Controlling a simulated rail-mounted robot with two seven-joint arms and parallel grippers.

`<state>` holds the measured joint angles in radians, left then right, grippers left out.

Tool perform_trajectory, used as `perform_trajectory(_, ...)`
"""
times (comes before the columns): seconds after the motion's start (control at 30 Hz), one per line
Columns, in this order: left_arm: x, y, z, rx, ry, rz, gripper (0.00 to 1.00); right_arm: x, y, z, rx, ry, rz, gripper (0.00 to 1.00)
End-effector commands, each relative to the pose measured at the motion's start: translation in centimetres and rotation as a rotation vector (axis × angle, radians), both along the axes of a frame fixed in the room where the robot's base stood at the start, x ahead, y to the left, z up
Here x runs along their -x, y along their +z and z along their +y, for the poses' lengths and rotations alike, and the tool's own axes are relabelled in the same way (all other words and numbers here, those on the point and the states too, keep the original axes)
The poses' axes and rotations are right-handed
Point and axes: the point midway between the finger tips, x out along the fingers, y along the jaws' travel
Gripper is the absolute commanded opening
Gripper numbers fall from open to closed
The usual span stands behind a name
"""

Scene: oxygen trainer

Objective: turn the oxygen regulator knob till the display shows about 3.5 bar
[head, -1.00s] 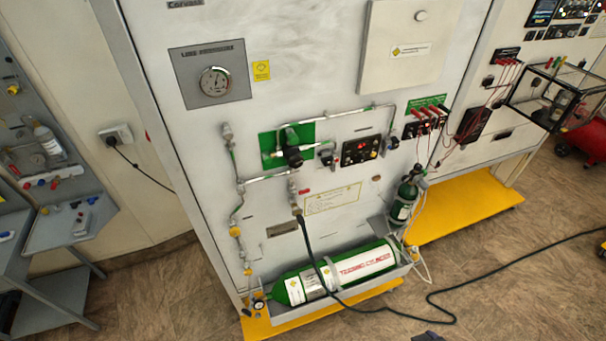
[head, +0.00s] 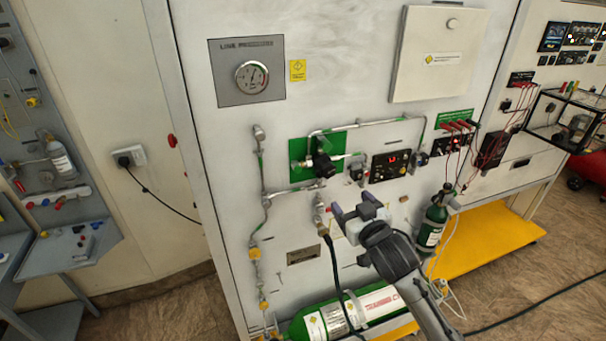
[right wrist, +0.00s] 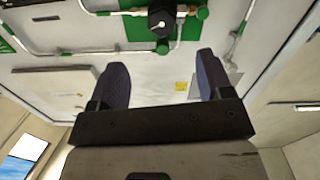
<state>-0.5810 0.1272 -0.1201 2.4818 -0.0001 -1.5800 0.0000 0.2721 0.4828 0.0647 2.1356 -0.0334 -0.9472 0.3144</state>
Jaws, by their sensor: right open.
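The black oxygen regulator knob (head: 323,165) sits on the pipework in front of a green plate on the white panel. In the right wrist view a black fitting (right wrist: 162,22), which looks like the regulator, shows at the top, beyond my fingertips. The black display box (head: 391,163) is right of the knob; its red digits are too small to read. My right gripper (head: 354,206) is open and empty, below and slightly right of the knob and apart from it. Its two fingers also show in the right wrist view (right wrist: 162,78). My left gripper is not in view.
A round line pressure gauge (head: 252,77) is at the upper left of the panel. A black hose (head: 334,265) hangs left of my right arm. A large green cylinder (head: 318,323) lies below, and a small green bottle (head: 433,225) stands right of my arm.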

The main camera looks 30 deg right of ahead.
Motion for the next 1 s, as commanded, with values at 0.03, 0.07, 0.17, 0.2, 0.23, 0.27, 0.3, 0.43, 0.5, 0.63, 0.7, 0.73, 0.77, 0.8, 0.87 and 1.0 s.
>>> perform_trajectory(0.03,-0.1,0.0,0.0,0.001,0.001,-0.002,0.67,0.0,0.3,0.1,-0.015,0.009,-0.023,0.73)
perform_trajectory(0.07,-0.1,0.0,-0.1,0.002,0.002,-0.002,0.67,-0.1,0.4,0.2,-0.024,0.013,-0.035,0.73)
perform_trajectory(0.17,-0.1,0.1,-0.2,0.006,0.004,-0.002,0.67,-0.5,0.6,0.2,-0.049,0.017,-0.048,0.73)
perform_trajectory(0.2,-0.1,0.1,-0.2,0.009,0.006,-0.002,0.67,-0.9,0.6,0.1,-0.054,0.016,-0.049,0.73)
perform_trajectory(0.23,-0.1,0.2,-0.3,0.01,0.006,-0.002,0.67,-1.2,0.6,0.0,-0.055,0.016,-0.048,0.73)
perform_trajectory(0.27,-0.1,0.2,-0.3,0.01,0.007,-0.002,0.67,-1.5,0.6,-0.1,-0.056,0.016,-0.048,0.73)
perform_trajectory(0.3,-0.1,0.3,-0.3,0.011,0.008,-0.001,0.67,-2.1,0.6,-0.2,-0.056,0.015,-0.046,0.73)
perform_trajectory(0.43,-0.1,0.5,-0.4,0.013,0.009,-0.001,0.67,-4.4,0.7,-0.8,-0.055,0.015,-0.047,0.73)
perform_trajectory(0.5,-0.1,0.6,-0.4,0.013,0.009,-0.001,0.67,-5.8,0.7,-1.1,-0.055,0.015,-0.046,0.73)
perform_trajectory(0.63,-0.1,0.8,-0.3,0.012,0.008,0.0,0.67,-8.1,0.6,-1.7,-0.054,0.016,-0.046,0.73)
perform_trajectory(0.7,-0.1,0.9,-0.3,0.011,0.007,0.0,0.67,-9.3,0.6,-1.9,-0.055,0.015,-0.045,0.73)
perform_trajectory(0.73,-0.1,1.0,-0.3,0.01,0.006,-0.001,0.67,-9.7,0.6,-2.1,-0.055,0.015,-0.046,0.73)
perform_trajectory(0.77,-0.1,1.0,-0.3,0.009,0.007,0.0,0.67,-10.1,0.6,-2.2,-0.055,0.015,-0.045,0.73)
perform_trajectory(0.8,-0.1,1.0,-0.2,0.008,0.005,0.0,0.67,-10.7,0.6,-2.3,-0.054,0.016,-0.045,0.73)
perform_trajectory(0.87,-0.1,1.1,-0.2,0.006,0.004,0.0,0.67,-11.4,0.6,-2.4,-0.054,0.016,-0.046,0.73)
perform_trajectory(1.0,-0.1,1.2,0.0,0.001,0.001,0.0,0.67,-12.5,0.5,-2.7,-0.054,0.016,-0.046,0.73)
